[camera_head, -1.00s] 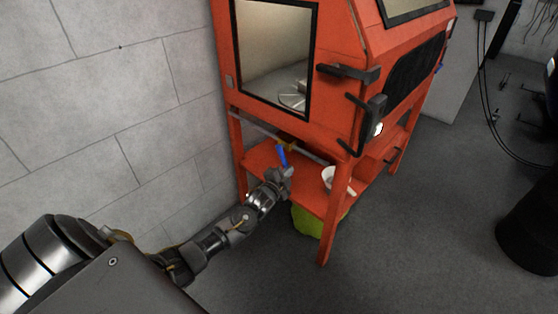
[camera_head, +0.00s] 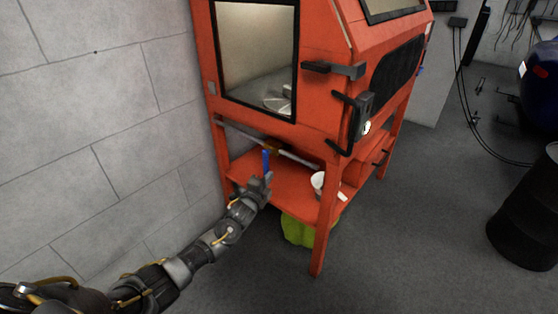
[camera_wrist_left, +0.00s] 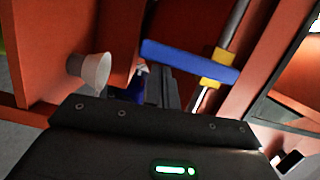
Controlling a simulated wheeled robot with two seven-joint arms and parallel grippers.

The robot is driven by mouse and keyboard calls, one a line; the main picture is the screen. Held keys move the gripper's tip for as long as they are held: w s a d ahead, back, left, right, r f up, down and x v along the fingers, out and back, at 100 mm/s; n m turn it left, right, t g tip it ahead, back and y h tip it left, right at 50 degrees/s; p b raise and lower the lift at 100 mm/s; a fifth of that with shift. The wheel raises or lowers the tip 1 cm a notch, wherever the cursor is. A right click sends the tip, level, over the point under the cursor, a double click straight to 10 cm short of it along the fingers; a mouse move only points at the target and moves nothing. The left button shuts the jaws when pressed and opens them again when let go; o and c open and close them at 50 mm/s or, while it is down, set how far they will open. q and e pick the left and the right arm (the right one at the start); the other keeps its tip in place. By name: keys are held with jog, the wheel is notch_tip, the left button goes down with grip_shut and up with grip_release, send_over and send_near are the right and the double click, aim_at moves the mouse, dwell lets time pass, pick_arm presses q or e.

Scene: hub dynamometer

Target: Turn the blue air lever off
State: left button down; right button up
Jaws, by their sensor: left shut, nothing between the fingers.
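The blue air lever (camera_head: 266,160) hangs down from a thin pipe under the orange cabinet. In the left wrist view the blue lever (camera_wrist_left: 188,60) lies across the metal pipe, roughly at a right angle, with yellow valve parts (camera_wrist_left: 222,58) around the pipe at one end. My left gripper (camera_head: 267,179) is shut and empty, just below the lever's lower end. In the left wrist view its fingers (camera_wrist_left: 160,85) show close to the lever; whether they touch it I cannot tell. My right gripper is not in view.
The orange cabinet (camera_head: 325,125) has an orange lower shelf (camera_head: 292,195) with a white cup (camera_head: 318,180) to the right of my gripper. The cup also shows in the left wrist view (camera_wrist_left: 92,70). A grey block wall (camera_head: 100,130) stands left; a yellow-green object (camera_head: 296,229) sits beneath the shelf.

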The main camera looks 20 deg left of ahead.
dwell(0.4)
